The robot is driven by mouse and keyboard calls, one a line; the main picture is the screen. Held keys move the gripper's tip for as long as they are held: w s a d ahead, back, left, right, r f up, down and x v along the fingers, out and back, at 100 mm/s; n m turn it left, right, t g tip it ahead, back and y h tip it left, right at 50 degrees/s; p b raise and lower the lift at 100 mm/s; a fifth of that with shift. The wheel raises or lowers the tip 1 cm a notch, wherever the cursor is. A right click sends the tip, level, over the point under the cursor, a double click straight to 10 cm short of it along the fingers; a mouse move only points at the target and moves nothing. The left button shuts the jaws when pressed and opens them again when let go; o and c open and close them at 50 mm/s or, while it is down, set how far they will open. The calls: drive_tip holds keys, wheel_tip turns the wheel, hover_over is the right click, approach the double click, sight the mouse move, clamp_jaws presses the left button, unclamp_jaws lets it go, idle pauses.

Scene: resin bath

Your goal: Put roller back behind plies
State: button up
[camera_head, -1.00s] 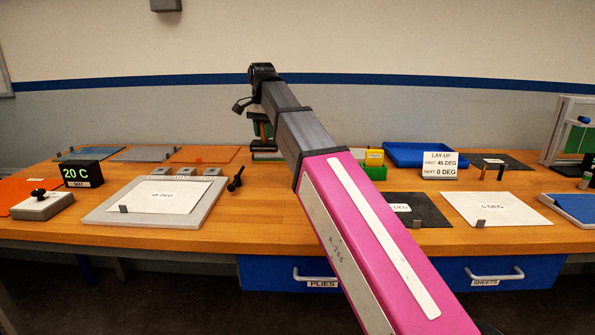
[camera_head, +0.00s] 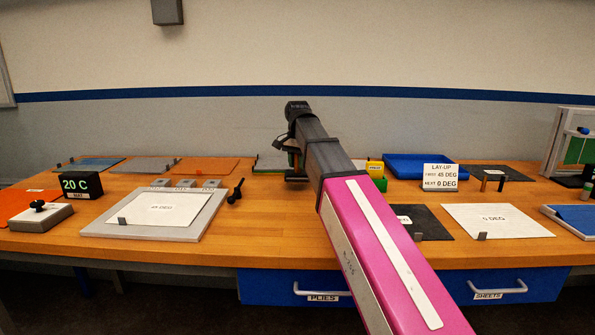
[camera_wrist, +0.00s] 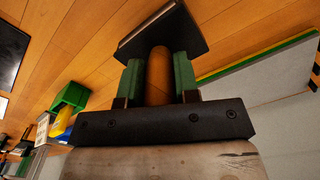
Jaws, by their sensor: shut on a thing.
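My gripper (camera_wrist: 158,82) is shut on the brown-orange handle of the roller (camera_wrist: 158,70), its green pads on either side. A dark flat block shows at the handle's far end in the wrist view. In the head view my gripper (camera_head: 296,170) is at the back middle of the bench, mostly hidden by my arm; only a bit of orange shows there. A white 45 DEG ply (camera_head: 160,210) lies on a grey plate (camera_head: 100,228) at left. A white 0 DEG ply (camera_head: 495,220) and a dark sheet (camera_head: 432,228) lie at right.
A grey stack with a green edge (camera_wrist: 262,80) is close beside my gripper. A green box with a yellow block (camera_head: 375,169) and a blue tray (camera_head: 410,164) stand to its right. Two short posts (camera_head: 484,184) stand behind the 0 DEG ply. Bare wood (camera_head: 270,220) lies in front.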

sight(298, 172)
drive_tip(key=shift+f, duration=1.4)
drive_tip(key=shift+f, duration=0.15)
drive_tip(key=o, duration=1)
wheel_tip(298, 172, up, 12)
drive_tip(key=shift+r, duration=0.15)
